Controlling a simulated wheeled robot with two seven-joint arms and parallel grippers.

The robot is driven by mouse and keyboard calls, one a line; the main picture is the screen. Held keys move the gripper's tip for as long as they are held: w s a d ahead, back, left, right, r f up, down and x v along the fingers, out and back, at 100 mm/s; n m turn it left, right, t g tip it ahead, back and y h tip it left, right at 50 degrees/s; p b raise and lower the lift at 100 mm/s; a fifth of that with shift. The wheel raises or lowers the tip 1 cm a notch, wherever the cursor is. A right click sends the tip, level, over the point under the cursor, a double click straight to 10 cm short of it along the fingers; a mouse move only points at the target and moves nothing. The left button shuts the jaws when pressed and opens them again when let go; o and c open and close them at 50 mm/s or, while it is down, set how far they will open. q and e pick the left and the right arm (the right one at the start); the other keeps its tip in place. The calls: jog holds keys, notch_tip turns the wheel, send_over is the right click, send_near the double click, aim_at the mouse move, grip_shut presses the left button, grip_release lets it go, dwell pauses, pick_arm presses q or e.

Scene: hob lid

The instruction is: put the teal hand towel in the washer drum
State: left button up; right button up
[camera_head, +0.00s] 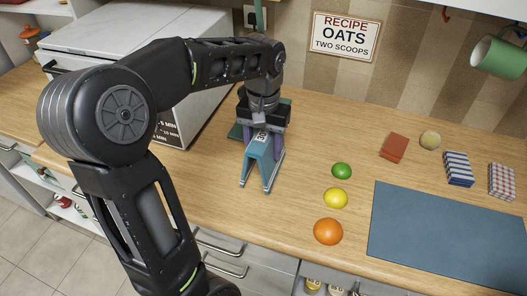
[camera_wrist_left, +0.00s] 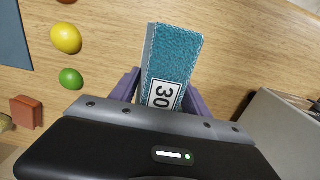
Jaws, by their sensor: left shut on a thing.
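My left gripper (camera_head: 262,150) reaches down over the wooden counter, its purple fingers shut on the teal hand towel (camera_head: 258,167). In the left wrist view the folded towel (camera_wrist_left: 175,55) sits between the fingers of the gripper (camera_wrist_left: 166,92). It is fuzzy teal with a grey edge and a white label reading "30". I cannot tell whether the towel touches the counter. The washer drum is not in view. My right gripper is not in view.
A white box-shaped appliance (camera_head: 100,48) stands left of the gripper, partly behind my arm. A green lime (camera_head: 341,171), yellow lemon (camera_head: 335,198) and orange (camera_head: 328,231) lie to the right, beside a blue-grey mat (camera_head: 445,236). A red block (camera_head: 394,148) lies farther back.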

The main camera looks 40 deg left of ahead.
pick_arm(q)
notch_tip(320, 180, down, 2)
jog(key=shift+f, duration=0.1)
jog(key=shift+f, duration=0.15)
jog(key=o, duration=1.5)
jog(key=shift+o, duration=0.2)
